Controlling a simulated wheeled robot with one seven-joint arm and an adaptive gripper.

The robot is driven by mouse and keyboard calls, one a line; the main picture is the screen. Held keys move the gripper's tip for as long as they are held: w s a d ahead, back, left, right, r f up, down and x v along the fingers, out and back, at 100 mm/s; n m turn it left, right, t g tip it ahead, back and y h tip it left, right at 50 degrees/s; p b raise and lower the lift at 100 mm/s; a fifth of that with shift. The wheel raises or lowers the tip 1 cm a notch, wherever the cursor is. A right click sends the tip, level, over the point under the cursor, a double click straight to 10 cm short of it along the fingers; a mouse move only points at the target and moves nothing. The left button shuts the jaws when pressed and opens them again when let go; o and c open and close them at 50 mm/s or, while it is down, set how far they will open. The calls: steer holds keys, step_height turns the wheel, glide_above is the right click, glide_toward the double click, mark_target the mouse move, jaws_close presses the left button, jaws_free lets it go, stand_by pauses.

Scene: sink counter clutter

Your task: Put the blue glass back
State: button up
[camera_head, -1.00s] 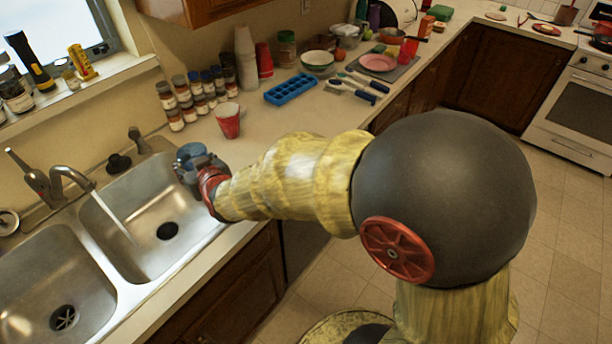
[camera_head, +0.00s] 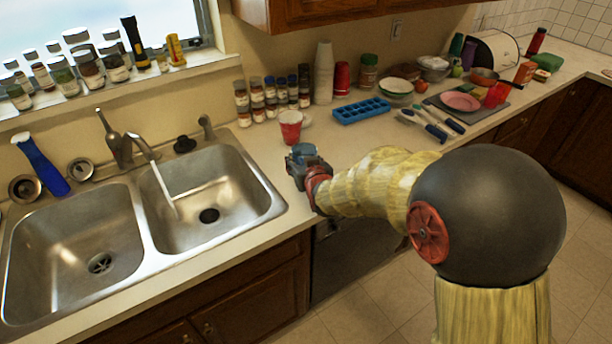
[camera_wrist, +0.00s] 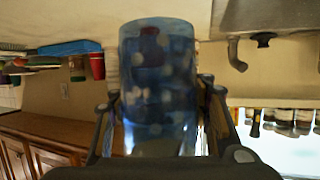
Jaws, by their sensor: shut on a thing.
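The blue glass (camera_wrist: 158,75) is see-through and fills the middle of the wrist view, between the two fingers of my gripper (camera_wrist: 160,120). In the head view my gripper (camera_head: 300,165) is shut on the glass (camera_head: 304,151), at the counter's front edge to the right of the right sink basin. Only a small part of the glass shows there, the gripper hiding the rest. From these views I cannot tell whether the glass touches the counter.
A red cup (camera_head: 290,127) stands just behind my gripper. Spice jars (camera_head: 270,100), stacked white cups (camera_head: 323,75) and a blue ice tray (camera_head: 361,110) stand farther back. The double sink (camera_head: 205,195) lies left. Some counter between is bare.

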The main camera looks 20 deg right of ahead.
steer(key=w+f, duration=0.1)
steer(key=w+d+f+b, duration=0.1)
steer(key=f, duration=0.1)
steer(key=w+d+f, duration=0.1)
steer(key=f, duration=0.1)
steer(key=shift+w+f, duration=0.15)
steer(key=shift+w, duration=0.1)
steer(key=shift+w+d+f+b, duration=0.15)
steer(key=shift+f+b, duration=0.55)
steer(key=shift+f, duration=0.9)
steer(key=shift+f, duration=0.1)
steer(key=o, duration=0.8)
steer(key=shift+f, duration=0.15)
steer(key=o, duration=0.8)
steer(key=shift+r, duration=0.2)
